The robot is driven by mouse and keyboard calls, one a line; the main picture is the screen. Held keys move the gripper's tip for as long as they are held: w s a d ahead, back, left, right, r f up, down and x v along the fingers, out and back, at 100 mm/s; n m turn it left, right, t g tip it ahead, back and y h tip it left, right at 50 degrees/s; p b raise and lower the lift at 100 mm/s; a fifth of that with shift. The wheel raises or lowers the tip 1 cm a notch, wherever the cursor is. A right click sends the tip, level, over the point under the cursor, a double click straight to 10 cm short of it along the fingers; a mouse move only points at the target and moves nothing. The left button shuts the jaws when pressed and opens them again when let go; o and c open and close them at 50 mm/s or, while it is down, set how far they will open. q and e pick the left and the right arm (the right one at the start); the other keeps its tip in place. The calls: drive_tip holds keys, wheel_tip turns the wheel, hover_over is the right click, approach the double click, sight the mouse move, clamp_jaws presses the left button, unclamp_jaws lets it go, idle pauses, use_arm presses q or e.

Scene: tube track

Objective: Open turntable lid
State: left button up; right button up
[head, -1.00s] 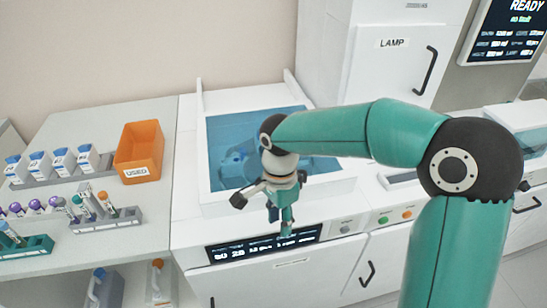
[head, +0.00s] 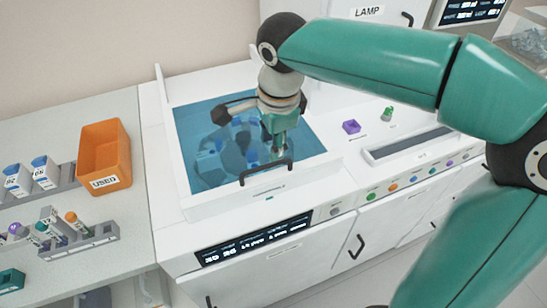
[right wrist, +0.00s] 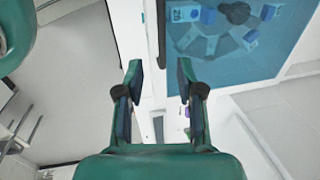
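The turntable lid (head: 192,150) is a blue see-through panel in a white frame, and it lies closed over the turntable (head: 228,150). A black bar handle (head: 266,173) stands at its front edge. My right gripper (head: 279,152) hangs pointing down above the lid, just behind the handle in the head view; I cannot tell if they touch. In the right wrist view its two fingers (right wrist: 159,75) are apart with nothing held, and the lid (right wrist: 240,62) shows at the upper right. I cannot make out the handle there. My left gripper is not in view.
An orange bin (head: 104,155) marked USED and tube racks (head: 75,240) stand on the left bench. A display (head: 250,240) and coloured buttons line the machine's front.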

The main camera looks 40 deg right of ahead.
sight(269, 166)
drive_tip(key=f, duration=0.2)
drive_tip(key=w+f, duration=0.1)
drive_tip(key=f, duration=0.4)
drive_tip(key=shift+w+d+f, duration=0.1)
drive_tip(key=shift+w+f, duration=0.2)
clamp_jaws()
